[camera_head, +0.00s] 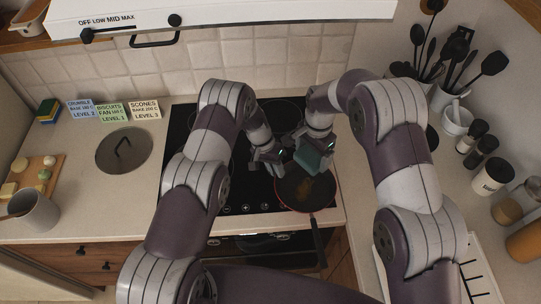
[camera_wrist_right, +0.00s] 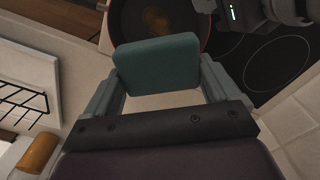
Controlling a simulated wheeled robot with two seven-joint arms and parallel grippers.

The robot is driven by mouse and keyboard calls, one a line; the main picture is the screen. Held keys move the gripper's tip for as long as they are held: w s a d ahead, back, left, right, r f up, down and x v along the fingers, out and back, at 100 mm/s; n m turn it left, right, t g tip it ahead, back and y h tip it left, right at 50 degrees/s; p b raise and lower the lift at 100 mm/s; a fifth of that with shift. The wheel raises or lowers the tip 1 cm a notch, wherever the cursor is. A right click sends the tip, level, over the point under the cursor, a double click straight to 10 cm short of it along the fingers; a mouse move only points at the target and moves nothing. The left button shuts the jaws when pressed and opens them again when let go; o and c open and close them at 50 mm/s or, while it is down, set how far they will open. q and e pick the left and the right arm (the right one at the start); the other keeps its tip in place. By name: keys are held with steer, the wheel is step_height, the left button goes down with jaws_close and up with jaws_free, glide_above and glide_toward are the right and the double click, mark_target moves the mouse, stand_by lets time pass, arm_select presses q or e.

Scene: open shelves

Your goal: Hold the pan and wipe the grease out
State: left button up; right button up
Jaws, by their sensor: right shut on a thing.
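The dark pan (camera_head: 300,196) with a reddish rim sits at the front right of the black cooktop. Its handle (camera_head: 318,240) points toward me over the counter's front edge. An orange-brown grease patch (camera_head: 306,186) shows inside it, and also in the right wrist view (camera_wrist_right: 160,18). My right gripper (camera_head: 315,150) is shut on a teal sponge (camera_head: 308,160), at the pan's far side; contact with the pan is unclear. The sponge spans the jaws in the wrist view (camera_wrist_right: 157,66). My left gripper (camera_head: 268,165) is by the pan's far-left rim; its jaw opening and any contact are unclear.
A round lid (camera_head: 123,150) lies on the counter left of the cooktop (camera_head: 185,150). Utensils (camera_head: 450,60), a mortar (camera_head: 457,120) and jars (camera_head: 492,175) stand on the right. The range hood (camera_head: 220,12) overhangs the back.

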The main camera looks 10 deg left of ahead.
arm_select(q)
steer(key=shift+x, duration=1.35)
steer(key=shift+d, duration=0.1)
jaws_close()
stand_by(0.3)
